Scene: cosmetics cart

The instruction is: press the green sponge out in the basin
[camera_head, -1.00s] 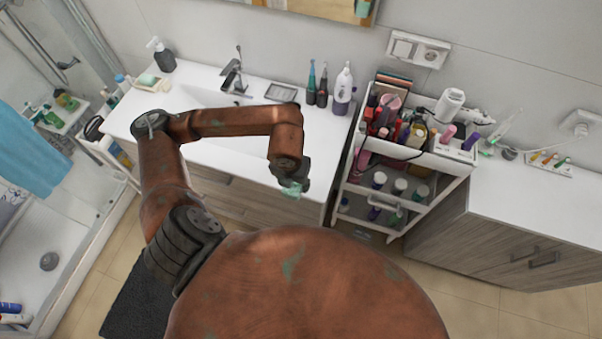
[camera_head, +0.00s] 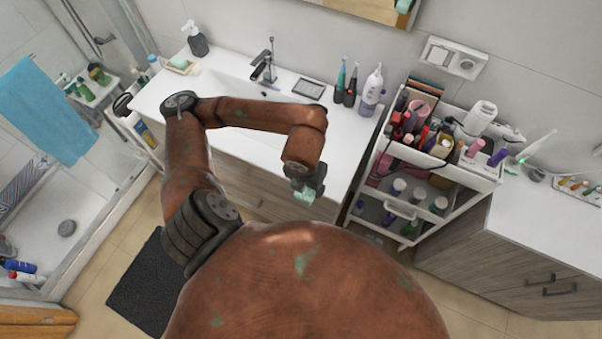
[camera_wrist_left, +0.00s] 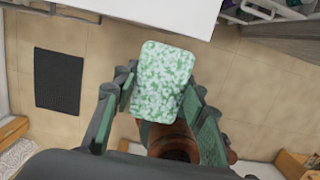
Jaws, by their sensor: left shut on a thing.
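The green-and-white speckled sponge (camera_wrist_left: 162,78) is held between the fingers of my left gripper (camera_wrist_left: 160,105) in the left wrist view. In the head view my left gripper (camera_head: 306,186) points down, with the sponge (camera_head: 304,195) showing at its tips. There it appears in front of the vanity's front edge, not over the basin. The white basin (camera_head: 232,90) is set in the counter under the tap, partly hidden by my left arm. My right gripper is not in view.
A dark tap (camera_head: 264,65) stands behind the basin. A soap dispenser (camera_head: 195,38), a soap dish (camera_head: 180,66) and several bottles stand on the white counter (camera_head: 160,92). A crowded cosmetics cart (camera_head: 440,165) stands to the right. A dark mat (camera_head: 140,288) lies on the floor.

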